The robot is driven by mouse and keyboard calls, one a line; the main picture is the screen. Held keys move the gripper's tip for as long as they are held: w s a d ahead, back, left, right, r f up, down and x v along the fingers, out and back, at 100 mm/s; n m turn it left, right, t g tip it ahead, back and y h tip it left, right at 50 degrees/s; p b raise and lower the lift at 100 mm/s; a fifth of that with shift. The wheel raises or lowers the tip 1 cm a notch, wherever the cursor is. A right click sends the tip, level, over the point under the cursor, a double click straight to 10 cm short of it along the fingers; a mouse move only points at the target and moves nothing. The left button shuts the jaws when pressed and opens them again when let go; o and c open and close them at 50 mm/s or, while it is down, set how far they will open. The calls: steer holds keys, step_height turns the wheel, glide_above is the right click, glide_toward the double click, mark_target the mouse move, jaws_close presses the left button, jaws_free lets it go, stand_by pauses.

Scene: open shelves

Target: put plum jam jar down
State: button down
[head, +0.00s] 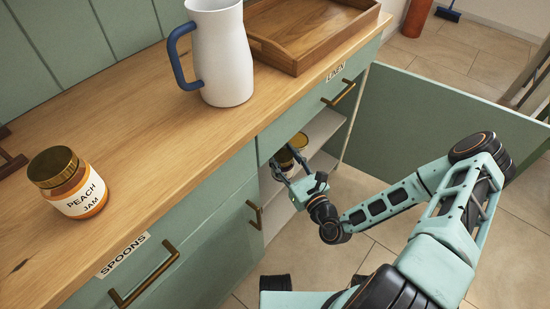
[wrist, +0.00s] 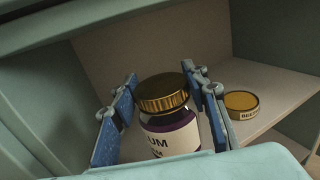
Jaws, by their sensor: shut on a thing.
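The plum jam jar (wrist: 168,120) has a gold lid, dark contents and a white label, of which "UM" is readable. It stands upright between the two blue-padded fingers of my gripper (wrist: 162,112), which is shut on it. In the head view my gripper (head: 291,168) reaches into the open cupboard, and the jar (head: 284,158) shows small and partly covered by the fingers. The pale cupboard shelf (wrist: 262,82) lies behind and to the right of the jar. The jar's base is hidden, so I cannot tell whether it touches the shelf.
A round yellow tin (wrist: 241,104) sits on the shelf, right of the jar. The open green door (head: 440,120) stands right of the cupboard. On the countertop (head: 130,120) are a peach jam jar (head: 72,186), a white jug (head: 222,60) and a wooden tray (head: 310,35).

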steer(key=w+a+f+b, duration=0.2)
steer(key=w+f+b, duration=0.2)
steer(key=w+f, duration=0.3)
step_height(320, 180, down, 3)
steer(key=shift+a+r+b, duration=0.1)
steer(key=shift+a+b, duration=0.1)
steer(key=shift+b, duration=0.15)
steer(key=shift+s, duration=0.1)
steer(key=c, duration=1.1)
jaws_free()
steer(key=shift+f, duration=0.2)
steer(key=shift+c, duration=0.2)
